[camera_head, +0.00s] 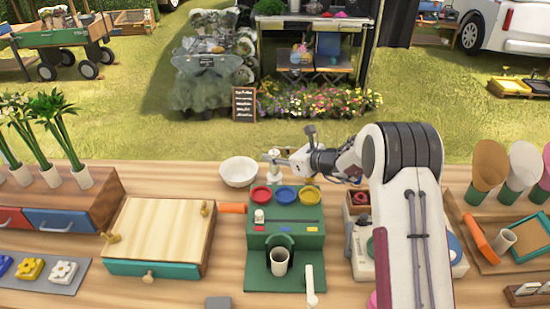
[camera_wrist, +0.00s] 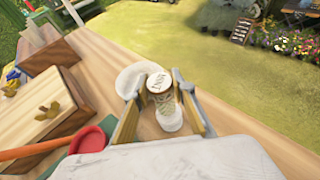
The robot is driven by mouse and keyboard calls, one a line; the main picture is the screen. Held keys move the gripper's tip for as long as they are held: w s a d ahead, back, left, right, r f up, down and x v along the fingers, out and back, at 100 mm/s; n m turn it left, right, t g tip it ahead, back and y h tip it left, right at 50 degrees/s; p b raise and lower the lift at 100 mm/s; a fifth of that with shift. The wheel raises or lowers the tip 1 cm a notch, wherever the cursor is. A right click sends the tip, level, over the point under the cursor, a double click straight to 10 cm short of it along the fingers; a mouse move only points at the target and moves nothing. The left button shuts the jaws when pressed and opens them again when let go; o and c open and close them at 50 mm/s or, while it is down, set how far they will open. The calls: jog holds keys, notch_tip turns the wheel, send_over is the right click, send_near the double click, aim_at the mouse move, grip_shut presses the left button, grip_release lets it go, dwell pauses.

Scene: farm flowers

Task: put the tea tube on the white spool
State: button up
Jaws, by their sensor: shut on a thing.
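The tea tube (camera_wrist: 161,87), a small upright cylinder with a pale, lettered lid, is between my gripper's fingers (camera_wrist: 163,112) in the wrist view. My gripper (camera_head: 275,160) is shut on it near the table's far edge in the head view, reaching in from the right. A white round piece (camera_wrist: 170,120) shows just below the tube and looks like the white spool; it also shows small in the head view (camera_head: 275,176). The tube looks in line above it. I cannot tell whether they touch.
A white bowl (camera_head: 239,172) stands just left of my gripper. In front is a green stand (camera_head: 285,240) with red, blue and yellow dishes and a cup. A wooden-lidded box (camera_head: 160,232) is at left, and cones (camera_head: 488,170) stand at right.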

jog(key=shift+f, duration=0.6)
jog(key=shift+f, duration=0.15)
jog(key=o, duration=1.1)
jog(key=shift+d+r, duration=0.1)
jog(key=shift+r, duration=0.1)
jog(key=v, duration=1.2)
